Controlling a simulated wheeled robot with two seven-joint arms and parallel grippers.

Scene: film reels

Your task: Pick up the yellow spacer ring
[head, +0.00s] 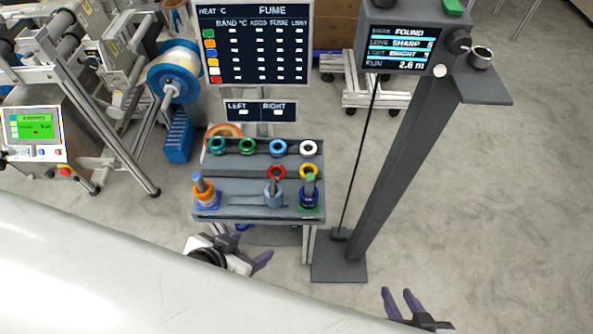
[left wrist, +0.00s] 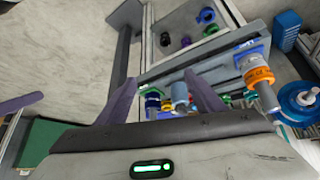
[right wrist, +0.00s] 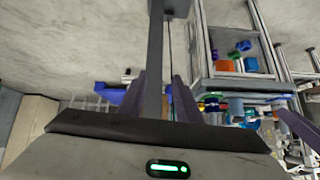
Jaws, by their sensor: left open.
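The yellow spacer ring (head: 308,171) lies at the right end of the middle row on the grey stepped rack (head: 240,184), right of the red ring (head: 277,172).
Teal, green, blue and white rings (head: 308,147) fill the back row. Posts with an orange ring (head: 204,190), grey-blue collar (head: 273,192) and dark blue collar (head: 309,196) stand in front. A dark column (head: 405,165) rises right of the rack. Floor further right is clear.

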